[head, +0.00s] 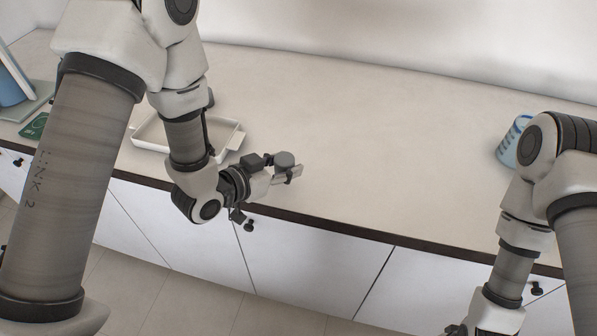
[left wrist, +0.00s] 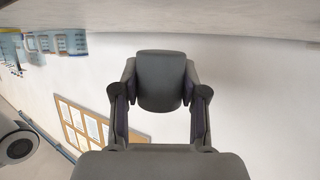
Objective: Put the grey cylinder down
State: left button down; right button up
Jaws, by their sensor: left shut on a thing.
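The grey cylinder (head: 284,158) is held in my left gripper (head: 287,172), near the front edge of the counter (head: 380,175). In the left wrist view the grey cylinder (left wrist: 160,80) sits between the two fingers of the left gripper (left wrist: 160,92), which touch it on both sides. In the head view its round top faces up. I cannot tell how far its underside is from the counter top. My right gripper (head: 456,330) shows only in part at the bottom edge of the head view, and its fingers are cut off.
A white tray (head: 228,134) lies on the counter behind my left arm. A blue cup-like thing (head: 508,150) stands at the right, partly behind my right arm. A green card (head: 35,126) lies at the far left. The counter's middle is clear.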

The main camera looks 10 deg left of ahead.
aim_at(299, 178)
pick_arm(q)
jog(key=w+d, duration=0.2)
jog(key=shift+w+d+p, duration=0.25)
jog(key=shift+d+p, duration=0.05)
notch_tip(299, 178, down, 4)
jog(key=shift+w+r+p, duration=0.15)
jog(key=shift+r+p, duration=0.05)
jog(key=shift+p, duration=0.2)
jog(key=shift+f, duration=0.15)
jog(key=shift+d+f, duration=0.1)
jog(key=shift+f, duration=0.1)
jog(key=c, duration=0.6)
grip_release()
jog(key=shift+r, duration=0.1)
